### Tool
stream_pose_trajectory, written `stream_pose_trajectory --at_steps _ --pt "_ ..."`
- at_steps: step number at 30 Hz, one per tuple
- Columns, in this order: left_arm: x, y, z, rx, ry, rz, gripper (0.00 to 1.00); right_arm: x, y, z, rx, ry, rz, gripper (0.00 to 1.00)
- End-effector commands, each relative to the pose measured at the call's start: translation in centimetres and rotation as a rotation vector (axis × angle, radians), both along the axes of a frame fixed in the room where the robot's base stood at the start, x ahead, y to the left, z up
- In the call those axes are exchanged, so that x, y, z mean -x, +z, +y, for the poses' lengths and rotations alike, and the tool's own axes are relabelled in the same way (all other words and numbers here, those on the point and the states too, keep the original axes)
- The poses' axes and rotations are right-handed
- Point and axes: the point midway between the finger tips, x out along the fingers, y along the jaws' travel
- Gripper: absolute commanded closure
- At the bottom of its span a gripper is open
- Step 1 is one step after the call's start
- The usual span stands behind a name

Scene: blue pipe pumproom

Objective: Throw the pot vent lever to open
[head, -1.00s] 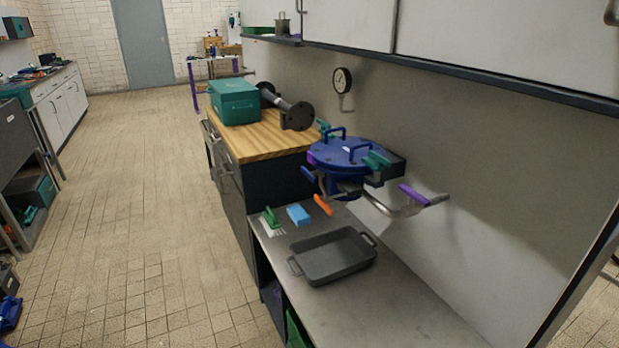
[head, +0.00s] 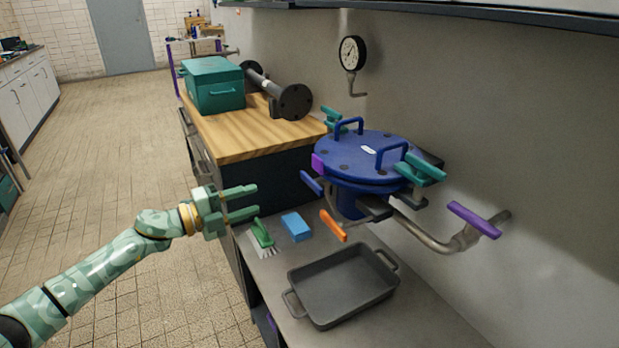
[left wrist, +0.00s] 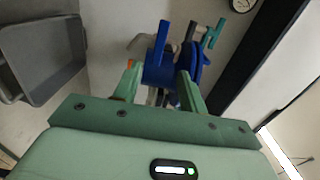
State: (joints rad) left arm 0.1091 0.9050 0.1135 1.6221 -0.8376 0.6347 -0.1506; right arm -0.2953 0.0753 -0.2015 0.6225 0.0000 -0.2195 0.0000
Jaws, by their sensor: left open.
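The blue pot (head: 352,160) has a round bolted lid with two blue handles and teal clamps, and stands at the bench's back. A blue lever (head: 312,182) sticks out at its left side, a purple-handled lever (head: 473,219) is on the pipe at right, and an orange handle (head: 333,226) is below. I cannot tell for certain which is the vent lever. My left gripper (head: 256,201) is open and empty, left of the pot and apart from it. In the left wrist view blue pot parts (left wrist: 158,72) show beyond the open fingers. My right gripper is not in view.
A grey tray (head: 291,283), blue block (head: 296,226) and green brush (head: 262,233) lie on the metal bench. A teal box (head: 212,86) and dark flanged pipe (head: 290,98) are on the wooden top. A gauge (head: 352,52) is on the wall. The floor at left is clear.

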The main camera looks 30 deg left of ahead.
Motion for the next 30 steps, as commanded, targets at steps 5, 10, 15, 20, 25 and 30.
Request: stream_pose_trajectory --at_steps 5,10,15,20,25,30 --pt "-0.8 -0.2 -0.8 0.001 -0.019 -0.002 0.58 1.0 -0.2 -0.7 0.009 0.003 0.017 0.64" --pt "-3.8 -0.4 -2.5 0.002 -0.018 -0.003 0.58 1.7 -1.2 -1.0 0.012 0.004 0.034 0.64" --pt "-7.4 -0.4 -4.6 0.003 -0.017 -0.002 0.58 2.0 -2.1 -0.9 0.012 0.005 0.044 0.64" --pt "-10.5 -0.4 -6.4 0.004 -0.015 0.000 0.58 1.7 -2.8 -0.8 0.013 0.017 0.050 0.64" --pt "-12.9 -0.3 -7.8 0.004 -0.015 0.000 0.58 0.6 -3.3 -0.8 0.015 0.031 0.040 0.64" --pt "-13.8 -0.2 -8.4 0.003 -0.014 0.001 0.58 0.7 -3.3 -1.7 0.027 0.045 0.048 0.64"
